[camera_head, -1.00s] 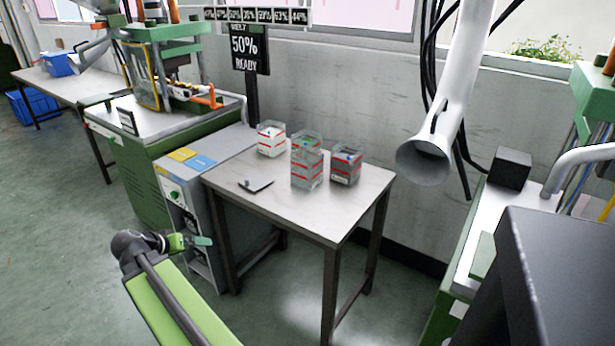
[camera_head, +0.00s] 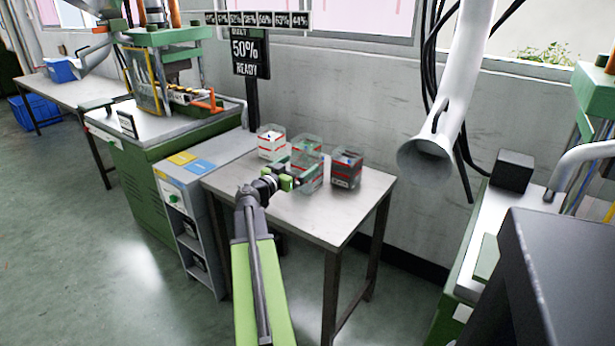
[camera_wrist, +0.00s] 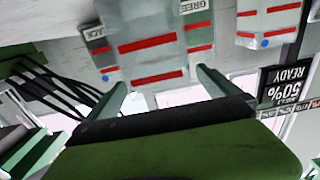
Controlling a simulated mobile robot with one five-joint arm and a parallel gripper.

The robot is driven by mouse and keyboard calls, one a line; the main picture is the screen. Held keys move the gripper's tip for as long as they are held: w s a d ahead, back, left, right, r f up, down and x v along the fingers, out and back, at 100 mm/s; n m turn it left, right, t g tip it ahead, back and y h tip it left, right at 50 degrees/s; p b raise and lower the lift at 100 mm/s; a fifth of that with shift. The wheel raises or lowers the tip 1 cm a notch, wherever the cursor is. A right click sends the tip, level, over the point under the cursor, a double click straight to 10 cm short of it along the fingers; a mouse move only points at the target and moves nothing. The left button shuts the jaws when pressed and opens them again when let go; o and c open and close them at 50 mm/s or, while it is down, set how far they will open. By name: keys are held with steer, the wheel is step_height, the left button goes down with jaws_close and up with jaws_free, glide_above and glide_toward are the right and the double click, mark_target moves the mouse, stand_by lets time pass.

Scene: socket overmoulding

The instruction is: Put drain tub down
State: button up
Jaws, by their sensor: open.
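Several clear tubs with red bands stand on the small table. The front one (camera_head: 314,176) is transparent and looks empty; I cannot read a name on it, so I cannot tell if it is the drain tub. My gripper (camera_head: 296,180) is open at this tub's left front side. In the wrist view, which is upside down, the front tub (camera_wrist: 150,45) stands between and just beyond my open fingers (camera_wrist: 163,88). I cannot tell whether they touch it. A tub labelled green (camera_wrist: 198,28) is behind it, and one labelled black (camera_wrist: 101,50) is to one side.
The table (camera_head: 335,220) has bare top at its front and right. A white-filled tub (camera_head: 270,143) stands at the back left, a dark-filled tub (camera_head: 346,170) at the right. A grey cabinet (camera_head: 200,215) adjoins the left. A white funnel pipe (camera_head: 440,110) hangs at the right.

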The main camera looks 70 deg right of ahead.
mark_target(314, 154)
steer(key=x, duration=0.8)
steer(key=shift+s+r, duration=0.1)
steer(key=shift+s, duration=0.1)
steer(key=shift+w+a, duration=0.1)
steer(key=c, duration=1.9)
steer(key=shift+r, duration=0.15)
step_height(314, 154, up, 18)
steer(key=p, duration=1.8)
